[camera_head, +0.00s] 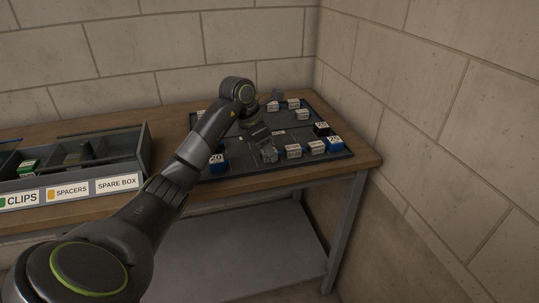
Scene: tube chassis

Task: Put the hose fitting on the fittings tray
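The fittings tray (219,177) is a dark, low-rimmed tray at the right end of the wooden bench. My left arm comes in from the lower left and bends down over the tray. My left gripper (266,150) points down at the tray's front middle part. Its fingers are small and dark, and I cannot tell whether they are open or shut. A small grey piece shows at the fingertips, but I cannot tell whether it is the hose fitting or part of the gripper. My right gripper is not in view.
Small white-labelled blocks, some blue or black, stand on the tray, including a blue block marked 20 (217,163) close left of the gripper. A compartmented box (145,160) labelled CLIPS, SPACERS and SPARE BOX stands at left. Block walls close in behind and right.

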